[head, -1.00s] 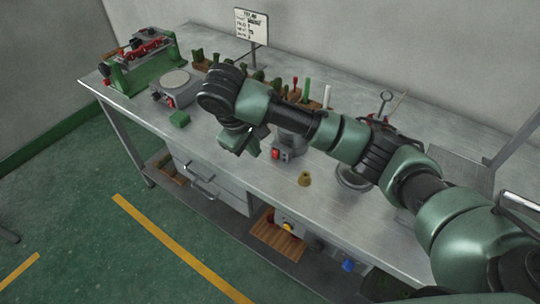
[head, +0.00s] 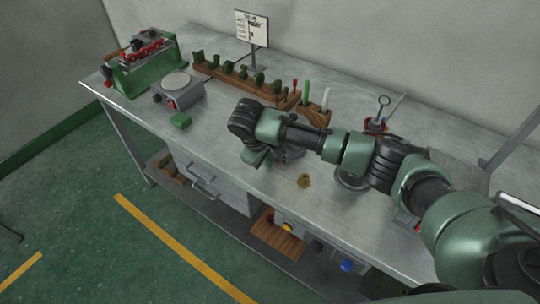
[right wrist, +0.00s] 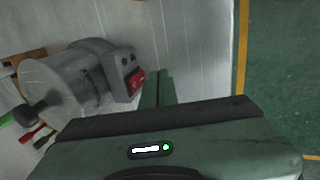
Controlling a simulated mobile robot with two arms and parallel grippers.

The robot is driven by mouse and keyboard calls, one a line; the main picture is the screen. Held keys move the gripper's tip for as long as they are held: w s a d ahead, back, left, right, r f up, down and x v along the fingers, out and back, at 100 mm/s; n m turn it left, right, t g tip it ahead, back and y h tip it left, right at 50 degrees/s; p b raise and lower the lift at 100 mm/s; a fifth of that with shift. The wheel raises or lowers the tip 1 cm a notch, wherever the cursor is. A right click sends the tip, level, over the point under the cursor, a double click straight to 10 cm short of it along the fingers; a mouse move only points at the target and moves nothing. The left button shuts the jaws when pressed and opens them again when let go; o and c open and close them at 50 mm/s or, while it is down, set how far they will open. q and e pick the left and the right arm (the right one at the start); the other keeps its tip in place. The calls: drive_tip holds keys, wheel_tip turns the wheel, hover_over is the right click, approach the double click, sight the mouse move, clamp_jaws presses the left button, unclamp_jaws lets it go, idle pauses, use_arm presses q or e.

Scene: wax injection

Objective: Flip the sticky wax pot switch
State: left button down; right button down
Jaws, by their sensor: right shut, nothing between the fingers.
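The sticky wax pot is a grey round pot with a box on its side; it lies mostly behind my right arm in the head view, where a bit of grey body (head: 290,153) shows. In the right wrist view the pot (right wrist: 62,88) and its red switch (right wrist: 137,80) show clearly. My right gripper (head: 257,160) is shut and empty, close in front of the pot. In the right wrist view its green fingers (right wrist: 158,88) are just right of the red switch; I cannot tell whether they touch it. The switch is hidden in the head view. My left gripper is not in view.
A green-framed machine (head: 145,68) stands at the far left. A wooden rack (head: 225,75) of green pieces lies behind.

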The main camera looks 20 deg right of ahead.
drive_tip(key=shift+w+d+f, duration=0.1)
drive_tip(key=shift+w+d, duration=0.3)
drive_tip(key=shift+d, duration=0.15)
